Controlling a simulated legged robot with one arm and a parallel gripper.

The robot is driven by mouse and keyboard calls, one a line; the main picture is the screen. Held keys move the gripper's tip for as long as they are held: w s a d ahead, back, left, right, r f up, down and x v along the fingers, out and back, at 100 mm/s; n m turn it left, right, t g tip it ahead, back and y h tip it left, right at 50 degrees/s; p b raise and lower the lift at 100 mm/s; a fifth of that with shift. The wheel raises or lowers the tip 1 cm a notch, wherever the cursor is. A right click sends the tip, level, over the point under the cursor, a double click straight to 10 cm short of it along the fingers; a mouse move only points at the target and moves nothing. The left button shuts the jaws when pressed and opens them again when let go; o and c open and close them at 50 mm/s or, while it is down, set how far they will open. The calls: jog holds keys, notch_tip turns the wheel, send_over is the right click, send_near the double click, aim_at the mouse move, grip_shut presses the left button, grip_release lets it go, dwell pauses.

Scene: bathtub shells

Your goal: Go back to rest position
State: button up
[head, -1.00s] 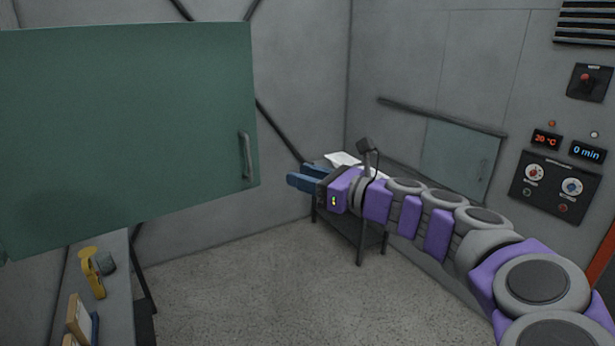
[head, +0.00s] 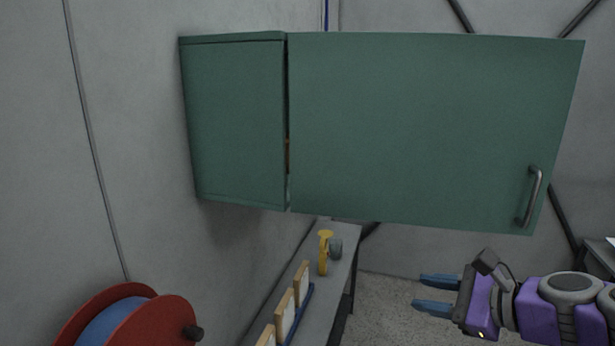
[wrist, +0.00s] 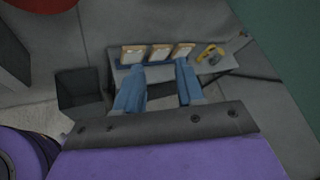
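My gripper (head: 436,294) is at the lower right of the head view, with its two blue fingers apart and nothing between them. In the wrist view my gripper (wrist: 160,74) also shows its fingers spread and empty, with the shelf beyond them. My arm reaches in from the right, roughly level, below the cabinet door and clear of it.
A green wall cabinet (head: 236,120) has its door (head: 430,130) swung wide open, with a metal handle (head: 531,196). Below, a grey shelf (head: 343,262) holds wooden-framed blocks (head: 285,316) and a yellow tool (head: 324,252). A red reel (head: 172,318) is at lower left. A dark bin (wrist: 82,94) stands beside the shelf.

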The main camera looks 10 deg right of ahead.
jog(key=s+a+f+n+g+h+b, duration=0.1)
jog(key=s+a+f+n+g+b, duration=0.35)
jog(key=a+f+n, duration=0.4)
jog(key=s+a+f+n+g+b, duration=0.3)
jog(key=s+a+f+n+g, duration=0.25)
jog(key=a+f, duration=0.6)
jog(key=s+d+f+n+g+h+b, duration=0.3)
jog(key=s+f+n+h+b, duration=0.2)
jog(key=s+f+n, duration=0.4)
jog(key=shift+s+f+n, duration=0.4)
jog(key=shift+s+f, duration=0.3)
jog(key=shift+f, duration=0.25)
jog(key=shift+d, duration=0.5)
jog(key=shift+a, duration=0.35)
